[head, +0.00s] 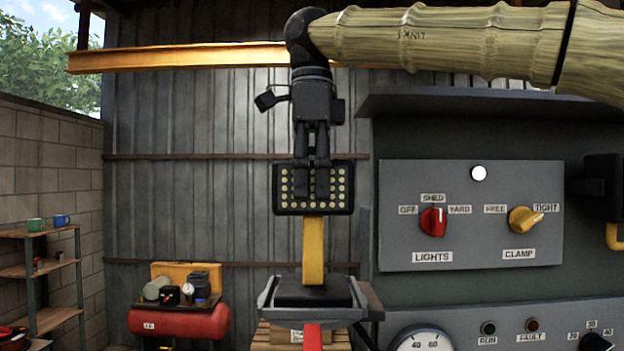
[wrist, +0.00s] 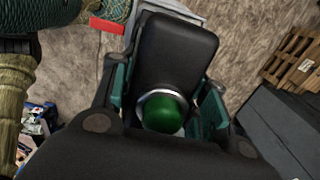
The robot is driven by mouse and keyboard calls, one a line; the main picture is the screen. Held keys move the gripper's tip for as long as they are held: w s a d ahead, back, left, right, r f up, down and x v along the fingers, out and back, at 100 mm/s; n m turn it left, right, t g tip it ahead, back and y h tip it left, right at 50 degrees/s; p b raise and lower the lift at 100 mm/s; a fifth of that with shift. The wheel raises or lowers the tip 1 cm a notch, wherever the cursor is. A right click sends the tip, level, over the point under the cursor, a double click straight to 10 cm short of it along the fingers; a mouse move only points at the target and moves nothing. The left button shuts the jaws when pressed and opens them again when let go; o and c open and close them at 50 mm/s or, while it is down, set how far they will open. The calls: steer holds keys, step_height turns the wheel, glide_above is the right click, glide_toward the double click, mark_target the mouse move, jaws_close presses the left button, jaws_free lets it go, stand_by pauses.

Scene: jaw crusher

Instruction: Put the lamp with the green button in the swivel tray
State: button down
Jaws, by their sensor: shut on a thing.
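The lamp has a black head with rows of pale yellow LEDs (head: 283,187), a yellow stem and a black base. My gripper (head: 316,185) is shut on the lamp head from above, and the lamp hangs upright. In the wrist view my gripper (wrist: 165,100) has its teal-sided fingers on both sides of the lamp's green button (wrist: 165,112). The grey swivel tray (head: 268,298) has raised sides. The black base shows between these sides; I cannot tell whether it touches the floor of the tray.
A red bar (head: 313,338) juts from the front of the tray. A control panel (head: 400,230) with red and yellow knobs stands to the right. A red compressor (head: 180,322) and a shelf (head: 50,270) with mugs are at the left. A pallet (wrist: 298,55) lies on the ground.

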steer(key=c, duration=0.8)
jaws_free()
steer(key=shift+d+f, duration=0.1)
steer(key=shift+d, duration=0.05)
steer(key=shift+o, duration=0.2)
step_height(320, 180, up, 9)
steer(key=shift+w+f, duration=0.1)
steer(key=shift+a+r, duration=0.2)
steer(key=shift+r, duration=1.05)
steer(key=shift+d+r, duration=0.1)
steer(key=shift+r, duration=0.35)
